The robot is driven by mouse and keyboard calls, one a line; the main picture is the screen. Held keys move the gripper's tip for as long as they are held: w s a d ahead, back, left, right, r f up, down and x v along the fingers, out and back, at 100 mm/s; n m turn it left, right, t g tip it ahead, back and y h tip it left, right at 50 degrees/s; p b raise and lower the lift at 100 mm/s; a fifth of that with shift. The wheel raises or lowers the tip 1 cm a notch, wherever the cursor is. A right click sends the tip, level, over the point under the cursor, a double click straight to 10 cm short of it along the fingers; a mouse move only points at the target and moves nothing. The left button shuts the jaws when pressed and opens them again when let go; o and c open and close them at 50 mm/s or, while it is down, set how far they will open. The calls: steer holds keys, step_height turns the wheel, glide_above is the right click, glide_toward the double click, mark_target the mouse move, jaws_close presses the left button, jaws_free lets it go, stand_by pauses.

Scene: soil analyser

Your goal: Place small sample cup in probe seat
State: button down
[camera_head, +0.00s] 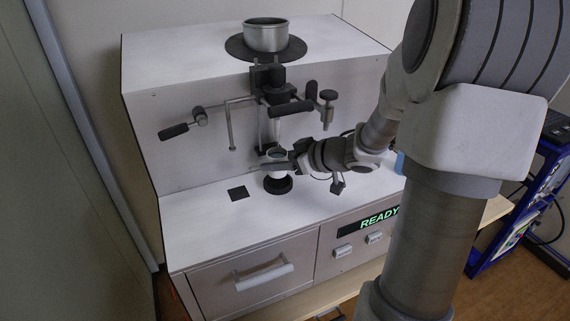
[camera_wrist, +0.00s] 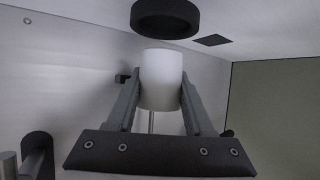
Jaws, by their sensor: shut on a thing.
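The small white sample cup (camera_wrist: 160,80) is between the two fingers of my gripper (camera_wrist: 158,100) in the wrist view. In the head view my gripper (camera_head: 280,168) is shut on the cup (camera_head: 277,176), which its fingers partly hide. A round black ring (camera_head: 278,185), which looks like the probe seat, lies on the white deck directly below the cup. The wrist view shows this ring (camera_wrist: 166,18) just past the cup's end.
The analyser's lever and probe assembly (camera_head: 275,95) stands close above and behind my gripper. A metal pot (camera_head: 266,36) sits on top of the analyser. A dark square (camera_head: 238,193) lies left of the ring. The deck's left part is clear. The display (camera_head: 368,222) reads READY.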

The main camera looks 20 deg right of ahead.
mark_target(285, 172)
steer(key=shift+f+b, duration=0.5)
steer(key=shift+f, duration=1.1)
steer(key=shift+f, duration=0.2)
steer(key=shift+c, duration=1.4)
jaws_free()
steer(key=shift+r, duration=0.2)
steer(key=p+v, duration=0.2)
steer(key=v, duration=1)
steer(key=shift+s+p, duration=0.1)
steer(key=shift+p, duration=0.3)
